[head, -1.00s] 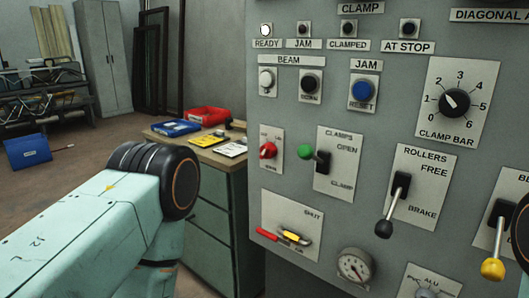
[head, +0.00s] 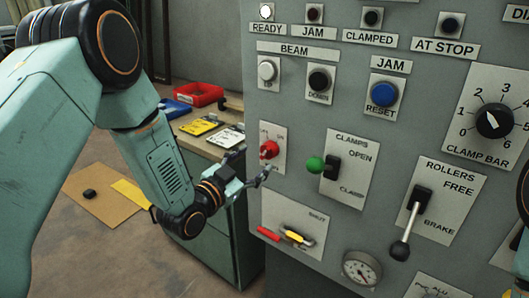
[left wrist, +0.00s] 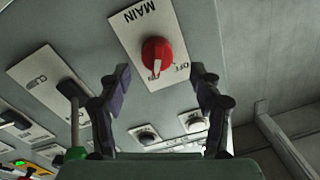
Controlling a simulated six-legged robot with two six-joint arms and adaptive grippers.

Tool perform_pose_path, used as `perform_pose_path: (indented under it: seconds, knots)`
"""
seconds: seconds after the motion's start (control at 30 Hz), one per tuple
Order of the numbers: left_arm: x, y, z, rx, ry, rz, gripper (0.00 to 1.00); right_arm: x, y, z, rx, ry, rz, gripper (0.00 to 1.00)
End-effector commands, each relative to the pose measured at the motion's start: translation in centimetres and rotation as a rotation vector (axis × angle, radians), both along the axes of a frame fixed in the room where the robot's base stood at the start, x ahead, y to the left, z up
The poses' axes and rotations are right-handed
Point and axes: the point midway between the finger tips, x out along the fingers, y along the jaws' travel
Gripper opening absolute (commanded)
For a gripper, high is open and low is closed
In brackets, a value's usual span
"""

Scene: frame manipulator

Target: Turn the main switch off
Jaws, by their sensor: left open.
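The main switch (head: 269,149) is a red rotary knob on a pale plate at the cabinet's left edge. In the left wrist view the knob (left wrist: 157,52) shows close, with a white pointer. The plate (left wrist: 137,25) reads MAIN, upside down, with OFF at the knob's lower right; the other position label is not readable. My left gripper (head: 254,165) is open in front of the switch. In the left wrist view its two fingers (left wrist: 160,76) stand on either side of the knob's lower part, seemingly apart from it. My right gripper is not in view.
A clamp lever with a green ball (head: 315,165) sits just right of the switch. A shut-off handle plate (head: 293,225) lies below, and the rollers lever (head: 407,225) further right. A bench with a red tray (head: 195,94) stands behind my left arm.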

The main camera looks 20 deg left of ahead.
Motion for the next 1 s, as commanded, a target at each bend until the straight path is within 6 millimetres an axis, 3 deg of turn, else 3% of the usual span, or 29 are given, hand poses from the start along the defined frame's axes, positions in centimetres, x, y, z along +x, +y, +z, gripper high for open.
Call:
perform_pose_path:
  seconds: [0.3, 0.7, 1.0]
  knots:
    - [3.9, -1.7, -0.2, 0.001, 0.002, -0.002, 0.65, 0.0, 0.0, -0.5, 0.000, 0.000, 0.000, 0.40]
    - [5.1, -1.8, -0.1, -0.002, 0.004, -0.002, 0.65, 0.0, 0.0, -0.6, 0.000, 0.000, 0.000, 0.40]
    - [5.2, -1.7, -0.1, -0.002, 0.005, -0.002, 0.41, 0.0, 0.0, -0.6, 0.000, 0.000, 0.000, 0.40]
